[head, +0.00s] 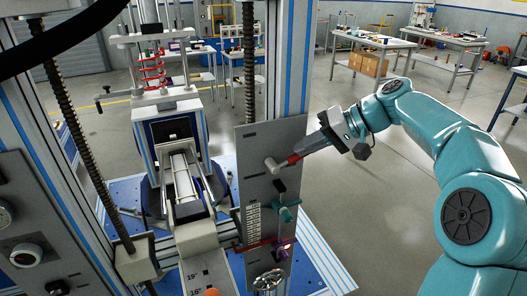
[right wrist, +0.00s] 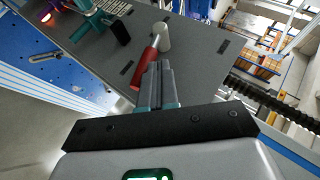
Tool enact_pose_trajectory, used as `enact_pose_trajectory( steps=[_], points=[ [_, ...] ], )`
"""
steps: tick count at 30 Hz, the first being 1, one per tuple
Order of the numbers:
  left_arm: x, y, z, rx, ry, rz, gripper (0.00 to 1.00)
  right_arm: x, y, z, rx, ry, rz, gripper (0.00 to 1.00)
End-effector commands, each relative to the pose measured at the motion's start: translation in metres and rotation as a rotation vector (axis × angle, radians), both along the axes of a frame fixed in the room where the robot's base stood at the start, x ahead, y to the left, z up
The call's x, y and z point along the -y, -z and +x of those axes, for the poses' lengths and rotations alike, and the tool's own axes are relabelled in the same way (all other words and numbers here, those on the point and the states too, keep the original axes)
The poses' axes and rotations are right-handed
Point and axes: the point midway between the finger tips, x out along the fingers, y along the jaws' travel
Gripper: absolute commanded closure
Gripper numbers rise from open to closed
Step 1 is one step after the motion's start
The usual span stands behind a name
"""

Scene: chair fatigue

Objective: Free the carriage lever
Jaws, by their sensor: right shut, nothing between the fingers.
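A short red lever (head: 292,159) with a light grey round hub (head: 272,165) sits on the upper part of a grey upright panel (head: 256,135). In the right wrist view the red lever (right wrist: 146,66) and its hub (right wrist: 161,36) lie just beyond my fingers. My right gripper (head: 303,152) is shut and empty, its tips at or beside the lever's near end; I cannot tell whether they touch. In the right wrist view the shut fingers (right wrist: 158,78) point at the lever, partly overlapping it. Which control is the carriage lever is not marked legibly. My left gripper is not in view.
Below on the panel are a teal handle (head: 287,212), a black knob (head: 279,186), a scale (head: 253,225), a red bar (head: 262,243), a purple knob (head: 283,252) and a handwheel (head: 268,280). A striped machine post (head: 293,60) stands behind.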

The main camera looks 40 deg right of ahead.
Motion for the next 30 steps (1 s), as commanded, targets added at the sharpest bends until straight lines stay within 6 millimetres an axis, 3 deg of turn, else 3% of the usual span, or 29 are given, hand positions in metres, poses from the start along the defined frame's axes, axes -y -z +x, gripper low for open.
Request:
enact_pose_trajectory(
  steps=[9,30],
  points=[
    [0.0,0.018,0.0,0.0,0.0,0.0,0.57,0.011,0.019,-0.003,0.048,0.001,0.209,1.0],
    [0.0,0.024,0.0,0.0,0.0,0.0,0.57,0.014,0.027,-0.004,0.044,-0.001,0.2,1.0]
  ],
)
